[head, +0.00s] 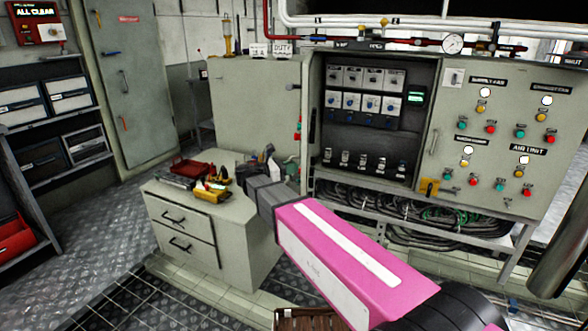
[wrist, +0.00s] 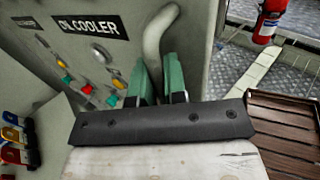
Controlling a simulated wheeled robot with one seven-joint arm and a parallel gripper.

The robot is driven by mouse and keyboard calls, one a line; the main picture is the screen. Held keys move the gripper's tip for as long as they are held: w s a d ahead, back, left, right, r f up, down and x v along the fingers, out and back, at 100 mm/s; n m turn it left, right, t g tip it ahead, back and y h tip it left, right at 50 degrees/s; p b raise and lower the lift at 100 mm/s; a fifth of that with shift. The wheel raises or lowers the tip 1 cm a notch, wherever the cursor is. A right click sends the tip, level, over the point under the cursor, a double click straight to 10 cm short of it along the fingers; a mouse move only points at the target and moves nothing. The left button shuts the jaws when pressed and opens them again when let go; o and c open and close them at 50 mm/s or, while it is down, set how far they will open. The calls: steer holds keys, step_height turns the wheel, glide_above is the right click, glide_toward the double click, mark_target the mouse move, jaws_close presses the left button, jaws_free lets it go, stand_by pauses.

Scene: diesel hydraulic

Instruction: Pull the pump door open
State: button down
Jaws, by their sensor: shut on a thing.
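A grey panel (wrist: 75,50) with an OIL COOLER label and coloured buttons fills the left of the wrist view. A curved grey handle (wrist: 156,32) stands out from it. My gripper (wrist: 158,84) has green fingers on both sides of the handle's lower end and is shut on it. In the head view my gripper (head: 286,168) is above the right end of the drawer desk, beside a large grey cabinet face (head: 255,105). Red and green buttons (head: 298,128) show nearly edge-on at its right edge. The handle is not clearly visible there.
The drawer desk (head: 180,215) with a red toolbox (head: 188,170) stands left of my arm. An open bay of switches (head: 365,100) and a control panel (head: 495,140) stand at right. A slatted brown crate (wrist: 290,130) and a fire extinguisher (wrist: 268,22) are at right in the wrist view.

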steer(key=shift+s, duration=0.2)
steer(key=c, duration=1.2)
jaws_free()
steer(key=shift+w, duration=0.1)
steer(key=v, duration=1.1)
steer(key=shift+d, duration=0.1)
